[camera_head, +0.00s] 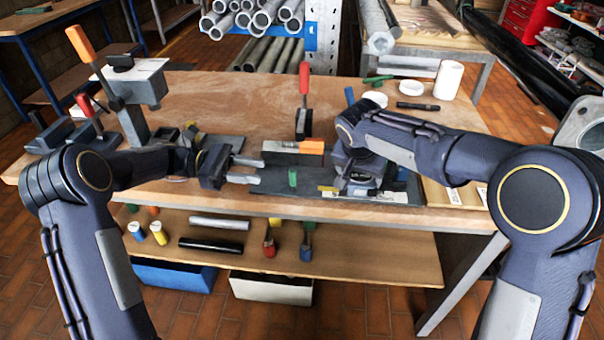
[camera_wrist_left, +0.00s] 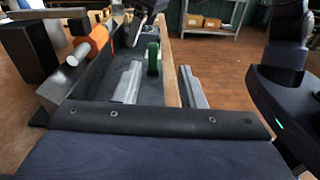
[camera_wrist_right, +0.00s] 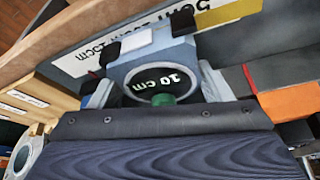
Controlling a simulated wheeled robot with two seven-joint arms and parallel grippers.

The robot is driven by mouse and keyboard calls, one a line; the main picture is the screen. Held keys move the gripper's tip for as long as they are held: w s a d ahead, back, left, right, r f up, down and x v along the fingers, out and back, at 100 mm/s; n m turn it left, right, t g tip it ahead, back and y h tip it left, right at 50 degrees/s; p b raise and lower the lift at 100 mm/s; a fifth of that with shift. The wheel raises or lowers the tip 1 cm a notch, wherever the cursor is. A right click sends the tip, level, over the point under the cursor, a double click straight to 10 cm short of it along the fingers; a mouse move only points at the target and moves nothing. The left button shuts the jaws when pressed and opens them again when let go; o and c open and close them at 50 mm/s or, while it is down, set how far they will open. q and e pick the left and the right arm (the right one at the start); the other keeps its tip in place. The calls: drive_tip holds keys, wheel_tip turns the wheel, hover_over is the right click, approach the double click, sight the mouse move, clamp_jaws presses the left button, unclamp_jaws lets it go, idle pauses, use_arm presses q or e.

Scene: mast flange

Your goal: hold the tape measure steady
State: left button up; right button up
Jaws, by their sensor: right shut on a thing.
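The tape measure is a grey-blue case with a dark round face reading "10 cm" (camera_wrist_right: 165,82) in the right wrist view. In the head view its case (camera_head: 358,183) sits low over the bench near the front edge, partly hidden by my right gripper (camera_head: 352,168). The right gripper is shut on it, with a finger at each side in the right wrist view. A yellow piece (camera_wrist_right: 228,13) shows beside the case. My left gripper (camera_head: 243,169) is open and empty, left of a small upright green piece (camera_head: 292,178). This green piece also shows beyond the fingers in the left wrist view (camera_wrist_left: 153,58).
A grey block with an orange end (camera_head: 310,148) and a red-handled clamp (camera_head: 304,88) stand behind the dark mat (camera_head: 262,186). A white printed scale (camera_wrist_right: 85,57) lies by the case. Clamps stand at the left; a white cylinder (camera_head: 448,80) is at the back right.

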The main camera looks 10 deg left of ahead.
sight(293, 179)
use_arm(q)
drive_tip(key=shift+w+f+n+h, duration=0.3)
drive_tip(key=shift+w+f, duration=0.15)
drive_tip(key=d, duration=1.2)
drive_tip(key=shift+a, duration=0.1)
clamp_jaws()
